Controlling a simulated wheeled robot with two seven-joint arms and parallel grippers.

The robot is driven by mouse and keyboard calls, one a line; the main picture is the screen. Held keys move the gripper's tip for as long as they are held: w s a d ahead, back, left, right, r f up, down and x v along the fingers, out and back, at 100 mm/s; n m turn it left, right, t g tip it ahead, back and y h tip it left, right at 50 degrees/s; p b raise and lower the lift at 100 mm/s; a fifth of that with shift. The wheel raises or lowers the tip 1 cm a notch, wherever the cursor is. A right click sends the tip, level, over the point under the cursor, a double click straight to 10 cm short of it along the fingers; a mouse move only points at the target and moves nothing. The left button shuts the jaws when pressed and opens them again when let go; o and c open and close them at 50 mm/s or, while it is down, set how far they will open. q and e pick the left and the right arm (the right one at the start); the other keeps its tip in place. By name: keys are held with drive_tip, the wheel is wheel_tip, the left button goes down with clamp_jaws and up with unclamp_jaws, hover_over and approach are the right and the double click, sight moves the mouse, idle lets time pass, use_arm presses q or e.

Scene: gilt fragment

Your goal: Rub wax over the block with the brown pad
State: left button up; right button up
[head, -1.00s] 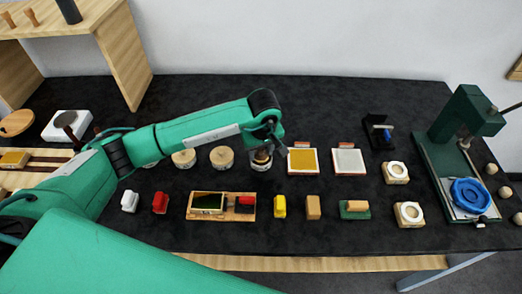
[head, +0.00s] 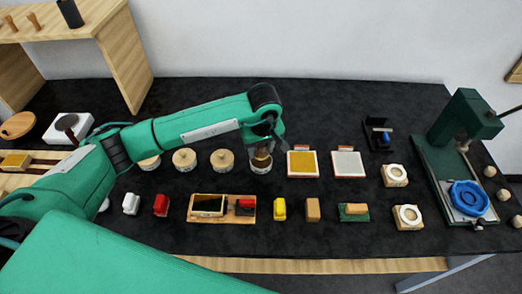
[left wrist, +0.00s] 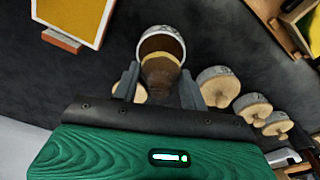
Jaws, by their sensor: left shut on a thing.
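My left gripper (head: 264,143) is shut on a brown, rounded thing (left wrist: 160,76) with a paler band. It holds this thing over a small white-sided open pot (head: 260,165) with brown inside, which also shows in the left wrist view (left wrist: 163,35). I cannot tell whether the held thing touches the pot. A dark-topped block (head: 208,206) lies on a wooden board (head: 243,216), beside a red and black piece (head: 245,204). A brown block-shaped pad (head: 313,210) stands right of a yellow one (head: 280,209). My right gripper is not in view.
Several pots with wooden knobbed lids, such as one at the left (head: 184,160), stand in a row beside the open pot. A yellow panel (head: 302,163) and a white panel (head: 348,163) lie to its right. A green press (head: 437,165) stands far right.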

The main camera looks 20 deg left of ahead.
use_arm(q)
drive_tip(key=shift+r+p, duration=0.5)
drive_tip(key=shift+r, duration=1.6)
drive_tip(key=shift+a, duration=0.1)
